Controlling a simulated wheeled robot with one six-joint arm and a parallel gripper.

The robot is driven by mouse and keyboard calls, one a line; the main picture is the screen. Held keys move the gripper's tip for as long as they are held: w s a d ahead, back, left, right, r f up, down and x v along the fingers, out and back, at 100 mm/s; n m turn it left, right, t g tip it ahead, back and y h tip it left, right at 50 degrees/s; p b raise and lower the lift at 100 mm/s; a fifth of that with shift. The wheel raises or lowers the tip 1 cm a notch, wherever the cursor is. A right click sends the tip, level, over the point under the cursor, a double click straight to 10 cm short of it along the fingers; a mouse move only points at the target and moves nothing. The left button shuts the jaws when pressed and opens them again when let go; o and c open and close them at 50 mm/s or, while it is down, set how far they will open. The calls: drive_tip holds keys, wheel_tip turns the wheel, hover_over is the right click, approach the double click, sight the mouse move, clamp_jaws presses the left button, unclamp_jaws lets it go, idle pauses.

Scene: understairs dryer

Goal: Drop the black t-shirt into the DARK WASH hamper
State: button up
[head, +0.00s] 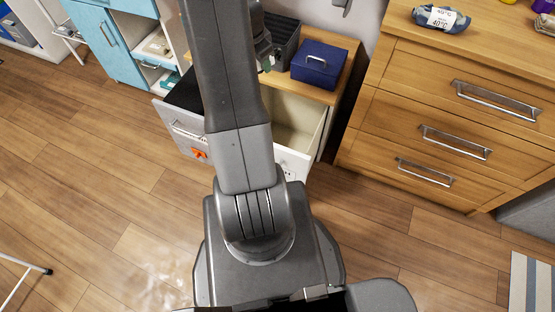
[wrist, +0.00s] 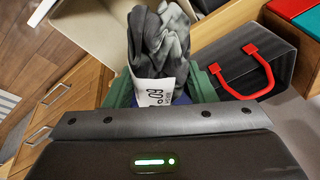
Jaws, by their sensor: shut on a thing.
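My gripper (wrist: 160,85) is shut on a crumpled dark grey-black cloth, the black t-shirt (wrist: 160,40), which has a white care tag (wrist: 153,90). In the head view my arm hides most of the gripper and the shirt. A dark grey hamper (wrist: 280,62) with a red handle lies to the right of the shirt in the wrist view. In the head view a grey-fronted hamper (head: 172,122) with an orange-red clip stands left of my arm. No DARK WASH wording is readable. A cream-lined open hamper (head: 296,135) stands beside it.

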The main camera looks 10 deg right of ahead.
drive_tip(key=s+d+f+m+g+b, duration=0.1)
drive_tip(key=d+f+m+b, duration=0.1)
drive_tip(key=f+b, duration=0.3)
drive_tip(key=s+d+f+m+h+b, duration=0.1)
drive_tip(key=d+f+m+b, duration=0.1)
drive_tip(key=f+m+b, duration=0.3)
drive_tip(key=s+d+f+m+g+b, duration=0.1)
drive_tip(key=d+f+m+b, duration=0.1)
drive_tip(key=f+m+b, duration=0.2)
wheel_tip(320, 180, down, 4)
drive_tip(key=b, duration=0.3)
drive_tip(key=shift+s+d+r+g, duration=0.2)
drive_tip(key=shift+s+d+g, duration=0.1)
drive_tip(key=shift+s+d, duration=0.05)
drive_tip(key=o, duration=1.1)
drive_tip(key=shift+r, duration=0.1)
drive_tip(key=p+v, duration=0.1)
drive_tip(key=v, duration=0.3)
drive_tip(key=p+v, duration=0.2)
drive_tip(key=v, duration=0.3)
drive_tip(key=p+v, duration=0.1)
drive_tip(key=v, duration=0.3)
drive_tip(key=shift+a+r, duration=0.25)
drive_tip(key=shift+a, duration=0.15)
drive_tip(key=shift+f, duration=0.1)
